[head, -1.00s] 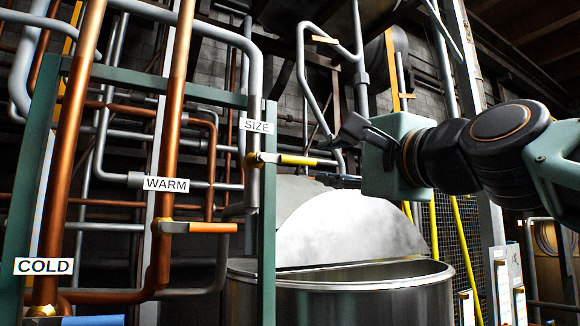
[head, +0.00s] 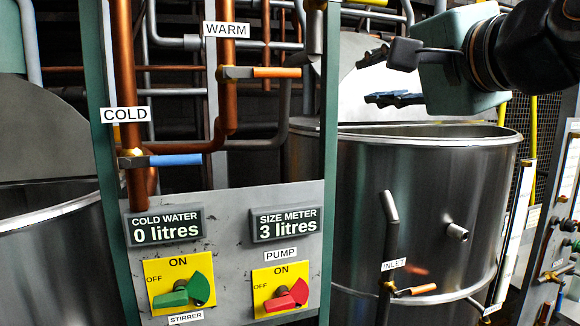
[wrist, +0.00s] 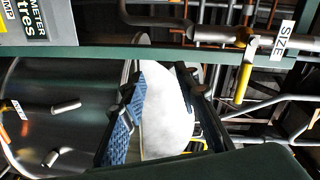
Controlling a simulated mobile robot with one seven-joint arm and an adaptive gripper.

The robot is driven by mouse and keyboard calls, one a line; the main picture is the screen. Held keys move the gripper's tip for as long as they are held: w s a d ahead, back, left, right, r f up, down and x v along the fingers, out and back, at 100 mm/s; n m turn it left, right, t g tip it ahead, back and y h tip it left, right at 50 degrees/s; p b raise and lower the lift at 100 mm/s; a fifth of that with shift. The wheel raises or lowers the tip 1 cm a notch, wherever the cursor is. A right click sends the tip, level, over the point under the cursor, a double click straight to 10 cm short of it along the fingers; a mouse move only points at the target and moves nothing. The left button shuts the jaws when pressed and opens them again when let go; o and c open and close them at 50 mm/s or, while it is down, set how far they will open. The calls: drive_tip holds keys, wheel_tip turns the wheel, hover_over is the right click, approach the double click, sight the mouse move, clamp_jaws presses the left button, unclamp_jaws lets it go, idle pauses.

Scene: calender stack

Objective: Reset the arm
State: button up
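My gripper (head: 376,78) is at the upper right of the head view, in front of the steel tank and above its rim. Its two dark fingers point left and stand apart with nothing between them. In the wrist view my gripper (wrist: 163,82) also shows its fingers spread, one with a blue ribbed pad. The white curved tank lid (wrist: 165,110) shows behind the gap. My fingers touch no handle or pipe that I can see.
The steel tank (head: 430,190) stands below my gripper. A green-framed panel (head: 240,206) with a green stirrer knob (head: 182,291) and red pump knob (head: 287,299) is to the left. Blue COLD (head: 175,160), orange WARM (head: 275,72) and yellow SIZE (wrist: 244,80) handles stick out from pipes.

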drive_tip(key=s+a+f+n+g+h, duration=0.1)
drive_tip(key=s+f+n+g, duration=0.15)
drive_tip(key=f, duration=0.75)
drive_tip(key=s+a+f+n+g+h, duration=0.1)
drive_tip(key=a+f+n+g, duration=0.15)
drive_tip(key=f, duration=0.85)
drive_tip(key=s+d+f+n+g+h, duration=0.1)
drive_tip(key=s+f, duration=0.4)
drive_tip(key=f, duration=0.5)
drive_tip(key=s+d+f+n+g+h, duration=0.1)
drive_tip(key=s+f+n+g, duration=0.4)
drive_tip(key=f, duration=0.5)
drive_tip(key=shift+s+d+f+h+p, duration=0.3)
drive_tip(key=shift+d+h+p, duration=0.1)
drive_tip(key=shift+d, duration=0.45)
